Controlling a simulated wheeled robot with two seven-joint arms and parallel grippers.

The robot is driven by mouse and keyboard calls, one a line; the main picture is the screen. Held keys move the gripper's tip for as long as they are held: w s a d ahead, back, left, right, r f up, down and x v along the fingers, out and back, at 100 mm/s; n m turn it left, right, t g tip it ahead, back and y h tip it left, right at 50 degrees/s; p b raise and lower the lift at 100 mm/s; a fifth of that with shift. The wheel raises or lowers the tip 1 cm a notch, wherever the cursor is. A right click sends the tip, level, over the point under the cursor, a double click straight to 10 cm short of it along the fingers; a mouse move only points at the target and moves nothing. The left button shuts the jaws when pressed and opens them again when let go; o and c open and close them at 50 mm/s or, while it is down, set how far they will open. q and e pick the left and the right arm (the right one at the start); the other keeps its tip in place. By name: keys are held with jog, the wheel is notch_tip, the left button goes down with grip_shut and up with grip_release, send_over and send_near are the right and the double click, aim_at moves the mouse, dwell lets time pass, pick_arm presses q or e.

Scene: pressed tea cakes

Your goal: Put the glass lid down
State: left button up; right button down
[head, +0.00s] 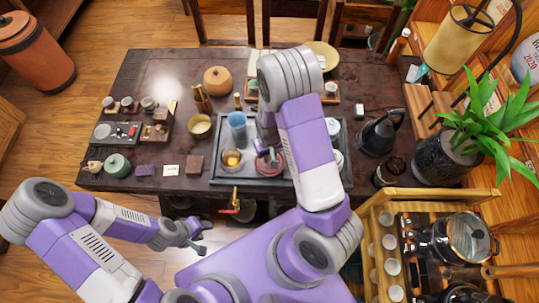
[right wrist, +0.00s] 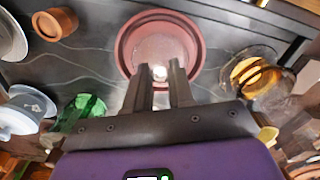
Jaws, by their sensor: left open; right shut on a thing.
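My right gripper (head: 268,157) is low over the grey tea tray (head: 235,180). In the right wrist view its fingers (right wrist: 168,78) are closed with a small bright knob (right wrist: 160,73) at their tips, which looks like the glass lid's knob. The lid's clear glass is hard to make out, and its rim cannot be told. Behind the fingertips is a round reddish dish (right wrist: 128,45), also in the head view (head: 276,168). I cannot tell whether the lid touches it. My left gripper (head: 203,241) is open and empty in front of the table's near edge.
A glass cup with amber tea (head: 232,159) stands left of the dish, and a blue cup (head: 237,120) behind it. White cups stand at the tray's right. A black kettle (head: 380,136) is further right. The dark table (head: 140,78) is bare at back left.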

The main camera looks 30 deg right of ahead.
jog(key=c, duration=1.4)
grip_release()
jog(key=shift+f, duration=0.15)
jog(key=o, duration=0.4)
jog(key=shift+o, duration=0.2)
